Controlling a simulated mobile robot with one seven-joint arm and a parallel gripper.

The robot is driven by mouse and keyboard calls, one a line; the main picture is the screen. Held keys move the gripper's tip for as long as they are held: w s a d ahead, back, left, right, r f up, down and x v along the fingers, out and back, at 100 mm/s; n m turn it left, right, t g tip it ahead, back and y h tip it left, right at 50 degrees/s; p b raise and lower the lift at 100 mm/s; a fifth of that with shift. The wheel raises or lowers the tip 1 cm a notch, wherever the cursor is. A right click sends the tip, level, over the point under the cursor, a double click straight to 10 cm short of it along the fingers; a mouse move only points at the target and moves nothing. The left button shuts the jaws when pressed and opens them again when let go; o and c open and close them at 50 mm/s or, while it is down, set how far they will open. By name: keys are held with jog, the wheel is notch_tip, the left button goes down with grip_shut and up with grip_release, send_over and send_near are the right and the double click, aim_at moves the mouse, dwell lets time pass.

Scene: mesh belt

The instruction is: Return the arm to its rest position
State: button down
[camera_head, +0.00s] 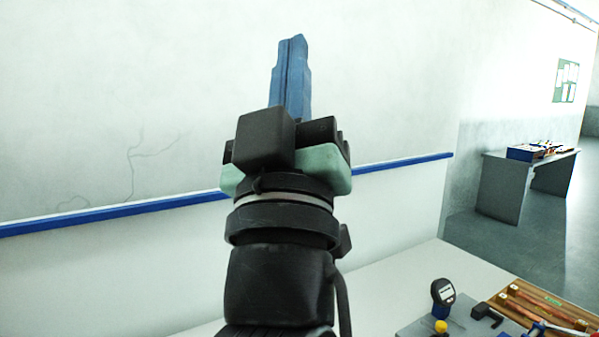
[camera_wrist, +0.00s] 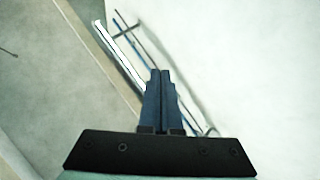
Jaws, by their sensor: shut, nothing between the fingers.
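My gripper (camera_head: 292,76) stands upright in the head view, raised in front of the pale wall, with its blue fingers pointing up. The two fingers are pressed together with nothing between them. In the wrist view the gripper (camera_wrist: 160,75) also shows its fingers closed side by side, above a dark mounting plate. My dark arm rises from the bottom of the head view, and the gripper touches nothing that I can see.
A blue rail (camera_head: 120,211) runs along the wall behind my arm. At the lower right, a white table (camera_head: 425,268) bears a gauge (camera_head: 442,292), a yellow ball (camera_head: 440,326) and a wooden tray (camera_head: 497,302). A grey desk (camera_head: 503,186) stands farther back. The space around my gripper looks clear.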

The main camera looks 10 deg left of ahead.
jog(key=w+d+f+m+g+h, duration=0.1)
jog(key=d+f+m+g, duration=0.15)
jog(key=f, duration=0.65)
jog(key=w+d+f+m+g, duration=0.15)
jog(key=f+g, duration=0.25)
jog(key=f, duration=0.5)
jog(key=w+d+f+m+g+h, duration=0.15)
jog(key=f+g, duration=0.25)
jog(key=f, duration=0.4)
jog(key=s+r+t, duration=0.5)
jog(key=s+r, duration=0.1)
jog(key=r, duration=0.7)
jog(key=s+a+r+t, duration=0.1)
jog(key=s+r+t, duration=0.4)
jog(key=r, duration=0.8)
jog(key=shift+s+t+y, duration=0.35)
jog(key=shift+s, duration=0.4)
